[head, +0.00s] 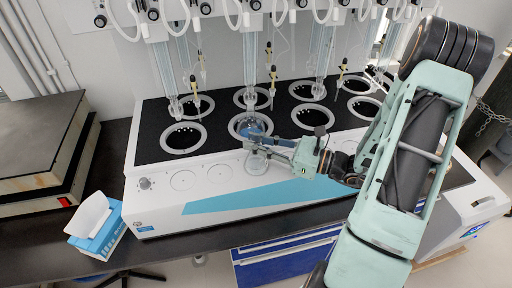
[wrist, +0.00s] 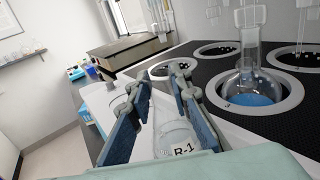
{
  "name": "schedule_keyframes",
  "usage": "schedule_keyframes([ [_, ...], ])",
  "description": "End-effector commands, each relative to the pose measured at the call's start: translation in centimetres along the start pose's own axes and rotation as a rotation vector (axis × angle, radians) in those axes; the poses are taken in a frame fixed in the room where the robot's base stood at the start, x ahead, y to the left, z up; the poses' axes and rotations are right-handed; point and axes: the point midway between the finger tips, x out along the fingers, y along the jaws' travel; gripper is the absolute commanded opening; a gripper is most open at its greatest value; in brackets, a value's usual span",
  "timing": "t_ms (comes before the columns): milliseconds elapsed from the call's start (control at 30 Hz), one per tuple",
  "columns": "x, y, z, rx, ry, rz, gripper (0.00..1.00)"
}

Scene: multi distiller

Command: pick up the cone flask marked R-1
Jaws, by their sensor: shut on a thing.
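The clear cone flask marked R-1 (wrist: 174,137) is between the two blue-padded fingers of my gripper (wrist: 158,112) in the wrist view. Its white label faces the camera. In the head view my gripper (head: 268,146) is shut on the flask (head: 256,162), in front of the distiller's front row of wells. The flask looks empty. Its base is close to the distiller's white front edge; I cannot tell whether it touches.
The multi distiller (head: 235,201) has two rows of round wells under hanging glass tubes. A flask with blue liquid (wrist: 252,88) sits in a well just right of my gripper. A blue-white tissue box (head: 98,232) and a dark-topped hotplate (head: 38,135) stand at left.

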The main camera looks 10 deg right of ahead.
Motion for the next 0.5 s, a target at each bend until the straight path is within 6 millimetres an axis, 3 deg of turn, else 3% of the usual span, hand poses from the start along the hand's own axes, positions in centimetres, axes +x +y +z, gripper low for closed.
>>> schedule_keyframes([
  [267,0.0,0.0,1.2,-0.003,-0.001,0.0,0.0],
  [500,-0.1,0.1,3.3,-0.002,-0.001,0.0,0.0],
])
